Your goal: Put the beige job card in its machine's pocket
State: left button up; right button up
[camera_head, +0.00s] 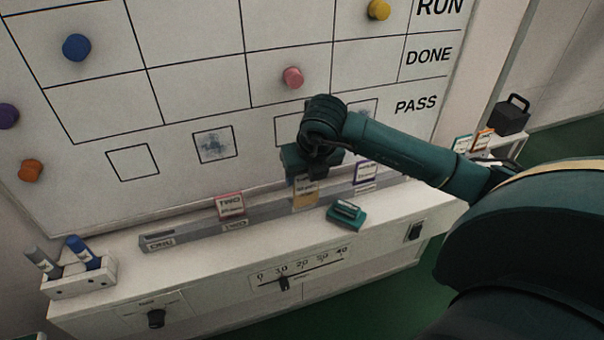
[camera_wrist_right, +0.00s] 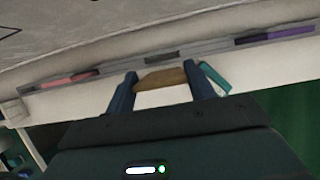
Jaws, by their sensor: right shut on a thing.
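The beige job card (camera_head: 305,194) hangs below my right gripper (camera_head: 311,168), which is shut on it. In the right wrist view the card (camera_wrist_right: 162,80) shows as a tan and pale patch between the two fingers (camera_wrist_right: 163,90). In the head view the card overlaps the grey pocket rail (camera_head: 273,210) along the board's foot, and I cannot tell whether it is in front of, above or in a pocket. The rail has a label at the left end, a "TWO" label (camera_head: 235,226) and another (camera_head: 365,188) at right. My left gripper is out of view.
A red-edged card (camera_head: 230,204) and a purple-edged card (camera_head: 366,173) stand at the rail. A teal block (camera_head: 346,214) lies on the ledge just in front. A marker holder (camera_head: 80,277) stands at left. Round magnets (camera_head: 292,77) sit on the whiteboard behind.

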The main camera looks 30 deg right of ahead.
aim_at(302, 179)
jog(key=b+x, duration=0.1)
jog(key=x, duration=0.1)
jog(key=w+b+x, duration=0.1)
jog(key=x, duration=0.1)
jog(key=shift+d, duration=0.15)
jog(key=shift+f+b, duration=0.2)
jog(key=shift+b, duration=0.1)
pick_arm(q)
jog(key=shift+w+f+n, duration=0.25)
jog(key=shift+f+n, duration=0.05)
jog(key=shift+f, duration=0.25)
pick_arm(e)
jog(key=o, duration=1)
jog(key=shift+r, duration=0.1)
